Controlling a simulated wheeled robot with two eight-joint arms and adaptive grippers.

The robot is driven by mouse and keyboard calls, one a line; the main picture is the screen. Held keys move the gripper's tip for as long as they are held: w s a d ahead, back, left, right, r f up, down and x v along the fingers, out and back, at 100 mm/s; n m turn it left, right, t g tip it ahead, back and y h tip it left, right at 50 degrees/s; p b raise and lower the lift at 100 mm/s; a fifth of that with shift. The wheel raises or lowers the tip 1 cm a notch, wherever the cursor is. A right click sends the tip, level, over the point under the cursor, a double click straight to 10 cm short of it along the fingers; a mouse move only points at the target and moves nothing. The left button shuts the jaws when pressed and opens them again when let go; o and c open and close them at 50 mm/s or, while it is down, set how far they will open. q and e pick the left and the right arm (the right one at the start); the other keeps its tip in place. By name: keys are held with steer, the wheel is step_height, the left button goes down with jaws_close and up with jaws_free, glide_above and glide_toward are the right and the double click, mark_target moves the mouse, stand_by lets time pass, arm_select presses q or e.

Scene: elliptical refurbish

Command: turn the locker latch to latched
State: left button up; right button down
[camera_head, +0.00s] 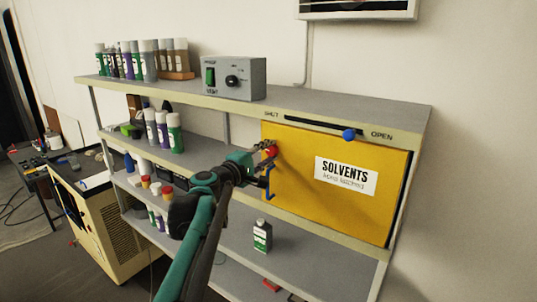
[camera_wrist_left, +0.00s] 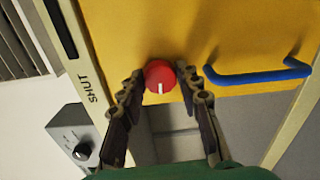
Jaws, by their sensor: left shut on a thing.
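The yellow locker door (camera_head: 305,200) with a SOLVENTS label (camera_head: 346,175) is set into the shelf unit. A round red latch knob (camera_head: 271,151) sits at the door's upper left edge; it also shows in the left wrist view (camera_wrist_left: 159,77), with a white pointer mark towards the picture's bottom. My left gripper (camera_head: 266,157) is at the knob, with its fingertips (camera_wrist_left: 160,74) on either side of it, shut on it. The arm and fingers partly hide the knob's surroundings in the head view. My right gripper is not in view.
A blue door handle (camera_head: 269,184) is just below the knob. A blue slider (camera_head: 349,134) sits near OPEN on the rail above the door. A grey control box (camera_head: 235,78) and several bottles stand on the shelves. A green-labelled bottle (camera_head: 262,236) stands below.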

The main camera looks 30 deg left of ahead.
arm_select(q)
steer(key=shift+n, duration=0.5)
steer(key=o, duration=1.1)
steer(key=shift+o, duration=0.2)
steer(key=s+a, duration=0.1)
steer(key=s, duration=1.1)
